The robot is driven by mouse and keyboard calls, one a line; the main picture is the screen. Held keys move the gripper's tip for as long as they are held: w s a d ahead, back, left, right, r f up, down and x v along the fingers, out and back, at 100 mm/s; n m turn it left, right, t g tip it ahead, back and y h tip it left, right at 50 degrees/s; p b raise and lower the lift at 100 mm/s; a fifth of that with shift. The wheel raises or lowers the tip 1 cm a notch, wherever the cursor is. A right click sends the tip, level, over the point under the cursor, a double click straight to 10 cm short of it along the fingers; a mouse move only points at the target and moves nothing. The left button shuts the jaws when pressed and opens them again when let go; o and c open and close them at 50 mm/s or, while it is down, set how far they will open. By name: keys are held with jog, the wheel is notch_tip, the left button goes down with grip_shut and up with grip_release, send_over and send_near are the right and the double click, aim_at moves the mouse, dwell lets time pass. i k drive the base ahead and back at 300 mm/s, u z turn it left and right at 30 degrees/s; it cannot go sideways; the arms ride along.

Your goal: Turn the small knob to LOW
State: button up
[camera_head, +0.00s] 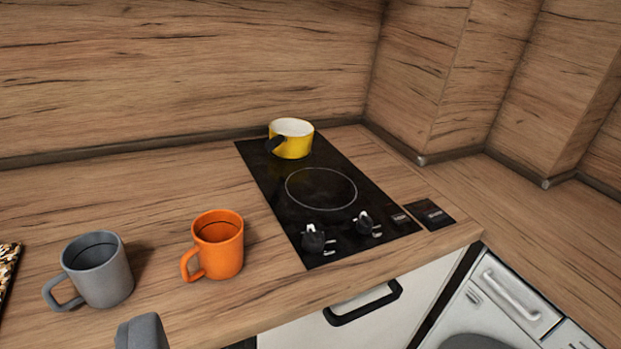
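Two black knobs stand at the front of the black cooktop (280,190). The left knob (313,239) looks rounder and larger; the right knob (367,222) looks a little smaller, with a lighter pointer part. White markings sit beside each knob, but they are too small to read, so I cannot tell either setting. A grey rounded block (142,333) at the bottom edge appears to be part of my gripper. It is well left of the knobs and apart from them. The rest of the gripper is out of frame, so its opening is hidden.
A yellow pot (291,145) with a dark handle stands on the back of the cooktop. An orange mug (218,247) and a grey mug (97,271) stand left of it. A dark labelled plate (436,213) lies at the right. A black drawer handle (362,303) juts out below.

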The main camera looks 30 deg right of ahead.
aim_at(364, 224)
jog(key=z, duration=0.25)
jog(key=i, duration=0.95)
jog(key=u, duration=0.1)
